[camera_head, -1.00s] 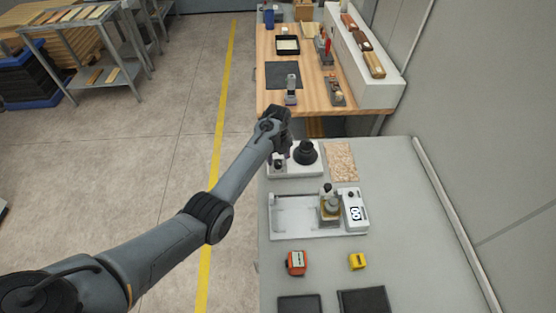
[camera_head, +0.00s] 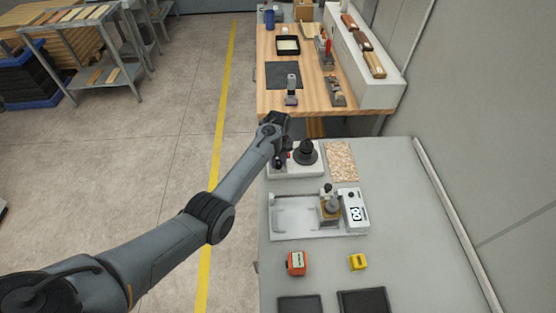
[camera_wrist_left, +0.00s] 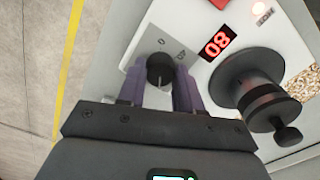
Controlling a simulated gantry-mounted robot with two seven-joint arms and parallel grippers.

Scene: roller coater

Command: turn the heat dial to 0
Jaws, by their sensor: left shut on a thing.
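A red lit display (camera_wrist_left: 215,45) beside the dial shows digits that look like 08 or 80. In the head view my left gripper (camera_head: 279,152) is at the left part of the white device (camera_head: 312,172) and largely hides the dial. My right gripper is not in view.
A large black round fitting (camera_wrist_left: 250,88) with a side knob stands close right of the dial. A speckled sheet (camera_head: 341,161) lies right of the device. A scale-like unit (camera_head: 353,211) stands nearer. A wooden bench (camera_head: 320,98) is beyond.

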